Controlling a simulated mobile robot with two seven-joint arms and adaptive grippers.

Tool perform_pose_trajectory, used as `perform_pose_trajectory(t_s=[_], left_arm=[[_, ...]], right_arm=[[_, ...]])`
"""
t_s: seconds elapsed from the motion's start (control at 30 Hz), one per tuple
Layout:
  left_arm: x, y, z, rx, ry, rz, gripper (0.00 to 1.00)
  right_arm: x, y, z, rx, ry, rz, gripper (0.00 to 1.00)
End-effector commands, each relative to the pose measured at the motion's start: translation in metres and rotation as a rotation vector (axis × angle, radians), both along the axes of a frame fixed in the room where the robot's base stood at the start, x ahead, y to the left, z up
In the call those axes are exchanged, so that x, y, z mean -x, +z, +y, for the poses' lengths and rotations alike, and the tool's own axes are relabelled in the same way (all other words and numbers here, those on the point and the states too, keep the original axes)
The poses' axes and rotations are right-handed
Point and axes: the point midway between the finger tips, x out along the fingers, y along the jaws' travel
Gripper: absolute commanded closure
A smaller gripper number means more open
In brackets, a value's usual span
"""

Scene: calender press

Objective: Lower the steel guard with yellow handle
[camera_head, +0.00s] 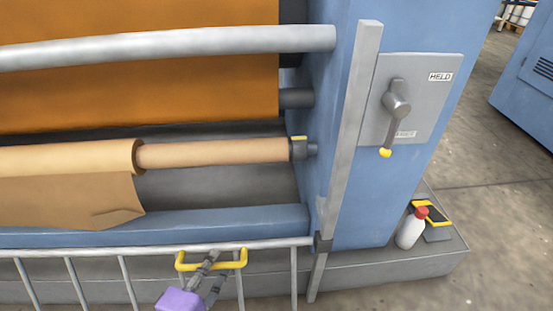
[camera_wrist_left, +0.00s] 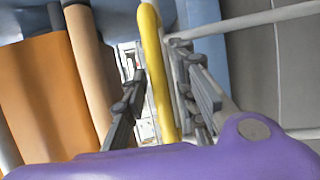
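The steel guard (camera_head: 70,251) is a grey top rail with thin upright bars, low in front of the machine in the head view. Its right end meets a dark block (camera_head: 322,243) on the slanted steel post. The yellow handle (camera_head: 212,266) is a bracket on the top rail; it also shows in the left wrist view (camera_wrist_left: 158,75). My purple left gripper (camera_head: 211,272) is at the handle. In the left wrist view my left gripper (camera_wrist_left: 158,85) has its fingers apart, one on each side of the yellow bar, with a visible gap. My right gripper is not in view.
A panel (camera_head: 428,75) with a yellow-tipped lever (camera_head: 397,105) is on the blue machine frame. A white bottle with a red cap (camera_head: 411,228) stands on the ledge at right. A tan roll (camera_head: 65,159) lies behind the guard.

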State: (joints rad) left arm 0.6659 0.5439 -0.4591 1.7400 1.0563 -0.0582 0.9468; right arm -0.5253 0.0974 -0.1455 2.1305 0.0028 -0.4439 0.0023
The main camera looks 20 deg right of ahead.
Motion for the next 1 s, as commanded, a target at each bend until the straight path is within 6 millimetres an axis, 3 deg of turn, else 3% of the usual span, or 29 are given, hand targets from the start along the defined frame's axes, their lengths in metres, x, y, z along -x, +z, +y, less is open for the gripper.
perform_pose_trajectory(t_s=[0.2, 0.3, 0.37, 0.8, 1.0], left_arm=[[0.0, 0.0, 0.0, -0.001, 0.0, -0.001, 0.68], [0.001, 0.0, 0.0, -0.002, -0.002, -0.002, 0.68], [0.003, 0.001, 0.003, -0.002, -0.001, -0.002, 0.68], [0.065, 0.015, 0.056, -0.005, -0.002, 0.001, 0.68], [0.084, 0.021, 0.073, -0.004, -0.002, -0.001, 0.68]], right_arm=[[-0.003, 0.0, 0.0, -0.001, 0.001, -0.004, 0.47], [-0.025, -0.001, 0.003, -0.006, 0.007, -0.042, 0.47], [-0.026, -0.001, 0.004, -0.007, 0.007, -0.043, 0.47], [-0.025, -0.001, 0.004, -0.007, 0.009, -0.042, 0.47], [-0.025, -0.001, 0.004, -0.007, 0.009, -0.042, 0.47]])
